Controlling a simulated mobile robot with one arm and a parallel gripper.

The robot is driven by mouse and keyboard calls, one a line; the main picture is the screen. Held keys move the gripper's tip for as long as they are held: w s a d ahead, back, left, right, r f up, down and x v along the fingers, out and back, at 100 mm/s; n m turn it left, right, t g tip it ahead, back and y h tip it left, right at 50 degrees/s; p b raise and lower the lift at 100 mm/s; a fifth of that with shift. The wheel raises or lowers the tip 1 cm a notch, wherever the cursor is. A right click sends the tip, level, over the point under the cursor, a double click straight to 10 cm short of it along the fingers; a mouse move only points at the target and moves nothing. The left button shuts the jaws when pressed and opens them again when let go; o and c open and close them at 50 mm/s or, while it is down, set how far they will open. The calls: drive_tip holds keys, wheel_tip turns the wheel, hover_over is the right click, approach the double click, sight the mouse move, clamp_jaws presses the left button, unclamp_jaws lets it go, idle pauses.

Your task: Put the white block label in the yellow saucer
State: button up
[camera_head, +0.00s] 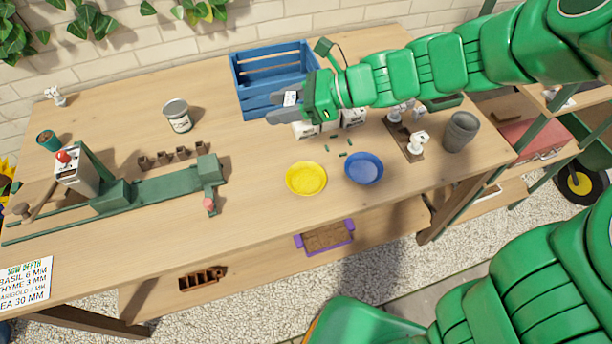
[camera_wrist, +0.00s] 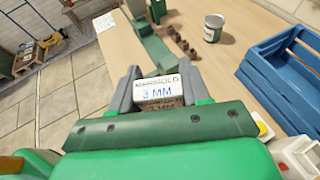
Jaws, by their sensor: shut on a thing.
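My gripper (camera_head: 275,108) is shut on a white block label (camera_head: 291,99) and holds it above the table near the front of the blue crate. In the wrist view the label (camera_wrist: 157,92) sits between the two grey fingers of my gripper (camera_wrist: 160,76), and its face reads "MARIGOLD 3 MM". The yellow saucer (camera_head: 306,190) lies empty on the table, nearer the front edge than my gripper and slightly right of it.
A blue saucer (camera_head: 364,180) lies right of the yellow one. The blue slatted crate (camera_head: 283,67) stands behind my gripper. White blocks (camera_head: 305,131) stand partly hidden below my arm. A tin (camera_head: 177,117) and a green fixture (camera_head: 160,188) are to the left.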

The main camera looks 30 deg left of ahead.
sight(289, 182)
wheel_tip(289, 182, down, 25)
drive_tip(key=shift+r, duration=0.2)
idle(1.0)
drive_tip(key=shift+f, duration=0.1)
drive_tip(key=o, duration=1)
drive_tip(key=shift+v, duration=6.05)
drive_tip(key=shift+r, duration=0.2)
